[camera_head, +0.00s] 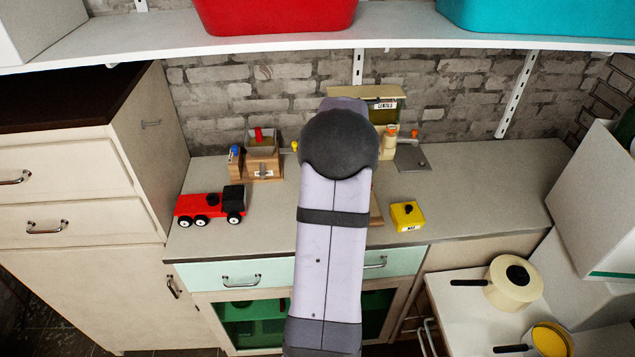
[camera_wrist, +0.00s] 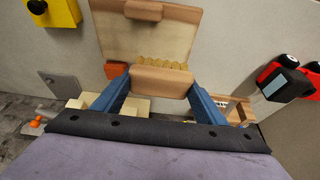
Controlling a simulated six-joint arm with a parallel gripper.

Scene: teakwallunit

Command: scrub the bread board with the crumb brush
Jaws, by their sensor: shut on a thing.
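In the wrist view my gripper (camera_wrist: 160,84) has its two blue fingers shut on the crumb brush (camera_wrist: 160,80), a wooden block with a row of tan bristles. The bristles face the bread board (camera_wrist: 150,38), a pale wooden board with a darker rim, lying on the counter. The brush is over the board's near edge; I cannot tell if the bristles touch it. A small brown block (camera_wrist: 143,10) is at the board's far edge. In the head view my arm hides the gripper, the brush and most of the board; only a sliver of board (camera_head: 376,207) shows.
A yellow box with a black knob (camera_head: 407,215) stands right of the board. A red toy truck (camera_head: 210,205) is at the left of the counter. A wooden caddy (camera_head: 261,155) and a cream box (camera_head: 387,112) stand near the brick wall. A shelf (camera_head: 400,30) overhangs the counter.

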